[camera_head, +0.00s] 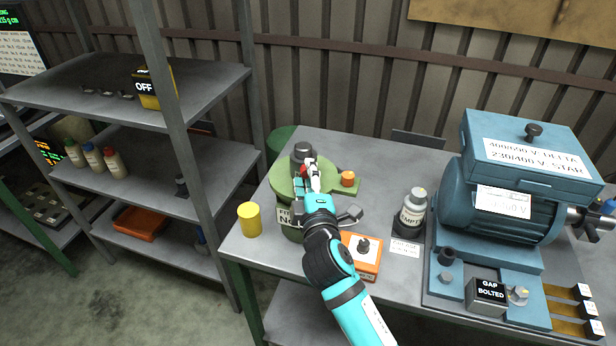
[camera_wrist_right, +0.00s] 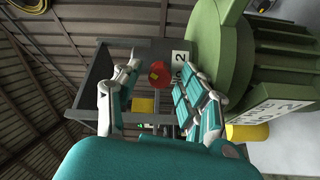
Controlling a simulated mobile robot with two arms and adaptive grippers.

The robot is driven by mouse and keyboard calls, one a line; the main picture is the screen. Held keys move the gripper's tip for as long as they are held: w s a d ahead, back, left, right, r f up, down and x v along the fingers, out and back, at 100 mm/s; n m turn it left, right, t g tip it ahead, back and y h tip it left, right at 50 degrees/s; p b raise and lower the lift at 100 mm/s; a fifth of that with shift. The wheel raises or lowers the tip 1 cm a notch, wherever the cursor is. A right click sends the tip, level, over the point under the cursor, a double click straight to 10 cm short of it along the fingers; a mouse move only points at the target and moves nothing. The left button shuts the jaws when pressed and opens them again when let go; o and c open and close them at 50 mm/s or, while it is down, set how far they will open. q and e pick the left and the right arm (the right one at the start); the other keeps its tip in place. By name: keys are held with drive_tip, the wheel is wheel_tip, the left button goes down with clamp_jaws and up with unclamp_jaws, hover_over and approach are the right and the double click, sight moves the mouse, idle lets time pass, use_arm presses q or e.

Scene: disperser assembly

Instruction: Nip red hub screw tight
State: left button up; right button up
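The red hub screw (camera_head: 304,169) shows as a small red spot at the dark hub (camera_head: 302,153) on top of the green round body (camera_head: 288,187). In the right wrist view the red screw head (camera_wrist_right: 159,75) lies between the fingers, beside the green body (camera_wrist_right: 222,50). My right gripper (camera_head: 313,178) reaches over the green body to the screw. In the right wrist view its two fingers (camera_wrist_right: 152,92) stand apart, with a gap around the red head; contact is not clear. My left gripper is not in view.
A yellow cup (camera_head: 249,219), an orange box with a dark knob (camera_head: 361,257) and a bottle marked EMPTY (camera_head: 412,208) stand near the green body on the bench (camera_head: 400,156). A blue motor (camera_head: 505,210) fills the right side. Shelves (camera_head: 180,165) stand at left.

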drive_tip(key=shift+f, duration=0.1)
drive_tip(key=shift+n+p, duration=0.5)
drive_tip(key=shift+n, duration=0.6)
drive_tip(key=n+p, duration=0.2)
drive_tip(key=n, duration=0.2)
drive_tip(key=n+p, duration=0.2)
drive_tip(key=n, duration=0.2)
drive_tip(key=r+n+p, duration=0.1)
drive_tip(key=n+p, duration=0.1)
drive_tip(key=n, duration=0.2)
drive_tip(key=shift+d+p, duration=0.15)
drive_tip(key=shift+p, duration=0.15)
drive_tip(key=n+p, duration=0.6)
drive_tip(key=n, duration=0.3)
drive_tip(key=shift+n+p, duration=0.3)
drive_tip(key=s+d+f+b, duration=0.15)
drive_tip(key=s+b, duration=0.35)
drive_tip(key=s, duration=1.2)
drive_tip(key=s+d+f+m+g+h+b, duration=0.1)
drive_tip(key=d+f+m+g, duration=0.3)
drive_tip(key=f+m, duration=0.6)
drive_tip(key=s+d+f+m+g+h+b, duration=0.1)
drive_tip(key=d+f+m+g+h, duration=0.2)
drive_tip(key=f+m, duration=0.7)
drive_tip(key=shift+d+m+g, duration=0.8)
drive_tip(key=shift+d+g, duration=0.3)
drive_tip(key=shift+d, duration=0.4)
